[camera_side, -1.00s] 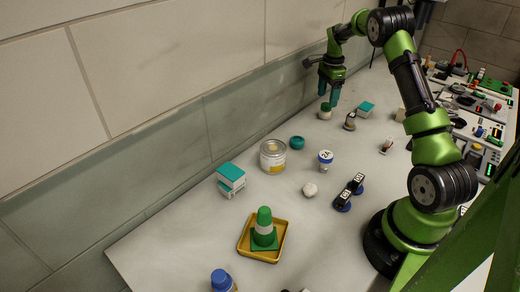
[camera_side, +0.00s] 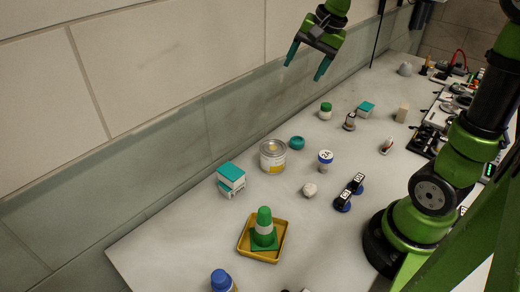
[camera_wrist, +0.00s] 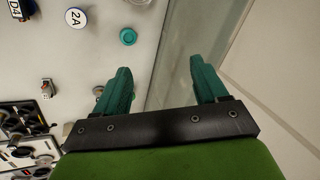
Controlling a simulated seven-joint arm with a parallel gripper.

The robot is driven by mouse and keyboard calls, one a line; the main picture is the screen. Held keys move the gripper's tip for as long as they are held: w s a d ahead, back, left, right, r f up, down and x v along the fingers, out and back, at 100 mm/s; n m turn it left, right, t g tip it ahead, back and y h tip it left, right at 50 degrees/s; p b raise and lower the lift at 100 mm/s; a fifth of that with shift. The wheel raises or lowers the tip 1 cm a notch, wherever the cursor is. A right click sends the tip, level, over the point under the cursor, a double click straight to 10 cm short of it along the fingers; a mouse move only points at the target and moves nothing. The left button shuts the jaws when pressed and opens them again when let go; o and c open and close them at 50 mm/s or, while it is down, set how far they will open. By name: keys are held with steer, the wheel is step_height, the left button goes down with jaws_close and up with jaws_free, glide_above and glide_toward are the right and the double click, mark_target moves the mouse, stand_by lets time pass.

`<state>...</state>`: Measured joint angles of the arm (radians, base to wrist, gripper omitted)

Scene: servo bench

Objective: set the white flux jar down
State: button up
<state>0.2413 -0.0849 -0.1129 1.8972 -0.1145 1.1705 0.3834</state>
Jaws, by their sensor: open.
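A small white jar with a green lid (camera_side: 325,111), which I take as the flux jar, stands upright on the bench (camera_side: 300,232) in the side view. My gripper (camera_side: 306,68) is open and empty, raised well above the bench and up-left of the jar in that picture. Its two teal fingers are spread, with nothing between them. The wrist view also shows my gripper (camera_wrist: 160,70) open and empty. I cannot make out the jar for sure in the wrist view.
The wall (camera_side: 180,140) runs along the left. A green cone (camera_side: 264,228) sits on a yellow tray (camera_side: 243,248).

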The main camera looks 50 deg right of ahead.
steer(key=s+a+f+n+t+y, duration=0.1)
steer(key=s+a+f+n+t, duration=0.1)
steer(key=s+a+n, duration=0.7)
steer(key=s+a, duration=0.3)
steer(key=a, duration=0.1)
steer(key=shift+s+t, duration=0.4)
